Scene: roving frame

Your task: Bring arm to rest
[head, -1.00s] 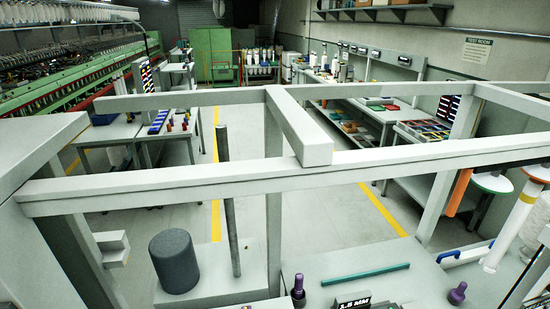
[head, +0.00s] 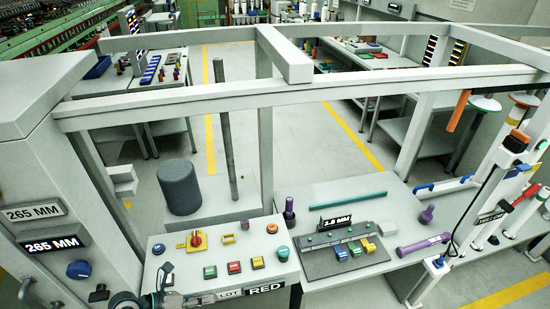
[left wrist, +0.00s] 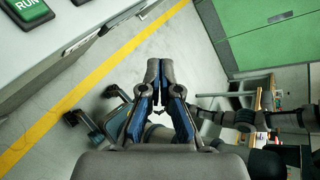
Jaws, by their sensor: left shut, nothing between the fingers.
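My left gripper (head: 162,272) shows at the bottom edge of the head view, in front of the sloping button panel, with part of its dark arm beside it. In the left wrist view the two dark fingers (left wrist: 160,72) with blue inner sides point away from the camera. Their tips are together with nothing between them, and bare grey floor lies beyond. Most of the left arm is below the head view.
The button panel (head: 215,243) has a red knob and several coloured buttons. A pale frame beam (head: 300,97) crosses above. Open floor (head: 300,150) lies behind.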

